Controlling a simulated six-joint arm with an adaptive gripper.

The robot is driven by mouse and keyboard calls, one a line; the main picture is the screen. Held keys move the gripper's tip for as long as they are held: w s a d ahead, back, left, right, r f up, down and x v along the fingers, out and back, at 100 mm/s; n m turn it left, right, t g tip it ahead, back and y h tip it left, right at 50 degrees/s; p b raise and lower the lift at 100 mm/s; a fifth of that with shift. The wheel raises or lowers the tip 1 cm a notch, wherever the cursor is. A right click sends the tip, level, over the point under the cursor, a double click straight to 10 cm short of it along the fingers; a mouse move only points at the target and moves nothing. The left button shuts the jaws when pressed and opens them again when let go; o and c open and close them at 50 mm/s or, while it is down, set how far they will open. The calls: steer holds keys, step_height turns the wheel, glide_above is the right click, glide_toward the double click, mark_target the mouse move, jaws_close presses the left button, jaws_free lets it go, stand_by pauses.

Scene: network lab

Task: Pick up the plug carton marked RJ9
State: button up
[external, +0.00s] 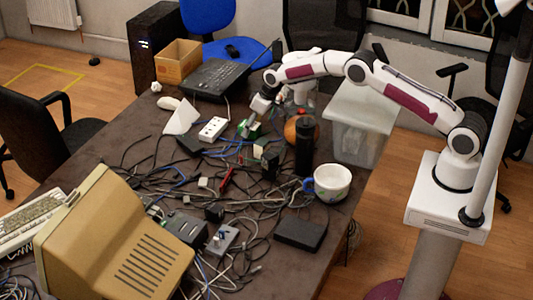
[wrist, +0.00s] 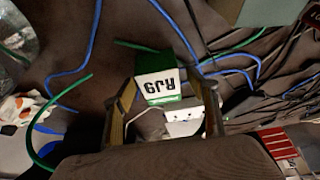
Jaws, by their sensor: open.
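The plug carton marked RJ9 (wrist: 160,84) is white and green, with its label upside down in the wrist view. It lies among cables on the dark table, and in the external view a small green and white carton (external: 250,130) shows just below my gripper (external: 258,112). In the wrist view my gripper (wrist: 166,95) is open, with one finger on each side of the carton's lower part. A small white piece (wrist: 183,120) with a grey loop shows between the fingers, nearer the palm. I cannot tell whether either finger touches the carton.
Tangled cables (external: 160,180) cover the table's middle. An orange round object (external: 292,131), a black cylinder (external: 305,147) and a white mug (external: 331,182) stand to the right. A white power strip (external: 212,129) lies left of my gripper. A clear bin (external: 362,125) is beyond the table's right side.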

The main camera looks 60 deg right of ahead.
steer(key=shift+w+f, duration=0.15)
steer(key=shift+f, duration=0.15)
stand_by(0.4)
steer(key=c, duration=1.2)
